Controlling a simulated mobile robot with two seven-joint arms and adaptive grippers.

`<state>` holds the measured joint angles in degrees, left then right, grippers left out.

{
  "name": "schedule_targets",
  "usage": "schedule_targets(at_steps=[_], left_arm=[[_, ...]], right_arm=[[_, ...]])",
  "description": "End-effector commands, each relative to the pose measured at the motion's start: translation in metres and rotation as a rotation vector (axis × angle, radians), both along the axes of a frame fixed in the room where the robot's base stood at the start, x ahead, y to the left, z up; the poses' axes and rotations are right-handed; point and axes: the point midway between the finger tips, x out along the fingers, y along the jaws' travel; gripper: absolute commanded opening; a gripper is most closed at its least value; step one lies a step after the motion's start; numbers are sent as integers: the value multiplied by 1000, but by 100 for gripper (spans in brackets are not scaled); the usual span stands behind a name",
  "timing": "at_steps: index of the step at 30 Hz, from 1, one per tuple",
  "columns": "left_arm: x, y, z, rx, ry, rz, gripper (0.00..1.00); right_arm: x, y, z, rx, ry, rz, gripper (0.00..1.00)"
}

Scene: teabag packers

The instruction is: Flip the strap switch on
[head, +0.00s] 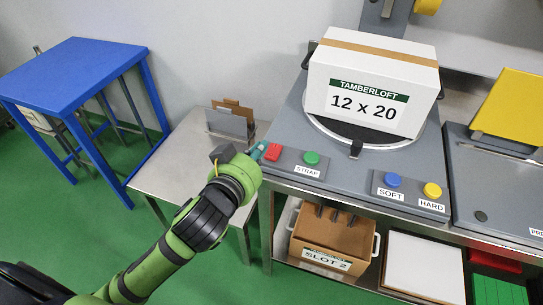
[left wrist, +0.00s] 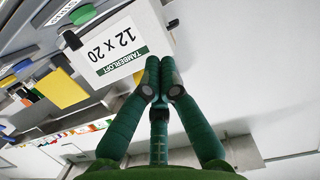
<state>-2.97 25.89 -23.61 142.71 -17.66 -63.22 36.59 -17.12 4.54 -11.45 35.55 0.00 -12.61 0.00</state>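The strap panel (head: 290,160) is a grey box at the front left corner of the machine, labelled STRAP. Contact cannot be told. In the left wrist view its fingers (left wrist: 160,70) are together with nothing between them. A white TAMBERLOFT 12 x 20 box (head: 370,92) stands on the machine's round plate and also shows in the left wrist view (left wrist: 125,40).
Right of the strap panel are a blue SOFT button (head: 393,180) and a yellow HARD button (head: 432,190). A steel side table (head: 175,160) stands left, with a blue table (head: 75,70) beyond. A SLOT 2 carton (head: 330,240) is on the shelf below.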

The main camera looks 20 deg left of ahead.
Motion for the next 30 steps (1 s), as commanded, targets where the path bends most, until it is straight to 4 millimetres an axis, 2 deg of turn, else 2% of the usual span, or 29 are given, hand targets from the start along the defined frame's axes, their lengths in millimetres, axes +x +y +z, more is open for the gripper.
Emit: schedule_targets(at_steps=[1,5,10,12,21,24,30], left_arm=[[-1,2,-3,3,-3,7,0],[3,4,-3,-2,0,19,0],[24,3,-10,-2,-2,19,0],[39,3,-9,0,4,21,0],[98,1,-24,-1,4,20,0],[94,0,-46,0,9,18,0],[93,0,-63,-3,5,16,0]], right_arm=[[0,0,-7,0,0,0,78],[0,0,-12,0,0,0,78],[-1,0,-28,1,1,0,78],[-1,0,-18,1,2,0,78],[-1,0,-9,1,2,0,78],[-2,0,-10,0,3,0,78],[-2,0,-10,1,2,0,78]])
